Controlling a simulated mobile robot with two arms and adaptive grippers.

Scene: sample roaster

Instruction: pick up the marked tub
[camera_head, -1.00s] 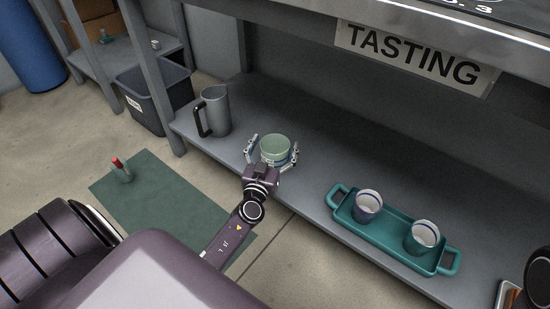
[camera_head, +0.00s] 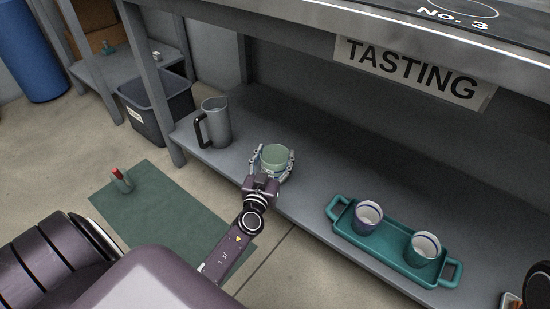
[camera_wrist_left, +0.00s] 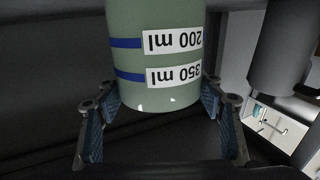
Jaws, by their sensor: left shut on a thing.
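The marked tub (camera_head: 274,156) is a pale green cylinder on the grey shelf below the TASTING sign. In the left wrist view the tub (camera_wrist_left: 150,20) shows blue bands with labels reading 200 ml and 350 ml, upside down in that picture. My left gripper (camera_head: 271,164) is shut on the tub, one finger on each side. In the wrist view the fingers (camera_wrist_left: 160,115) stand at both sides of its lower part in the picture. I cannot tell whether the tub is clear of the shelf. My right gripper is not in view.
A grey jug (camera_head: 216,122) with a black handle stands just left of the tub. A teal tray (camera_head: 399,261) with two cups (camera_head: 368,216) is to the right. The upper counter (camera_head: 310,18) overhangs the shelf. A dark bin (camera_head: 155,108) stands on the floor at left.

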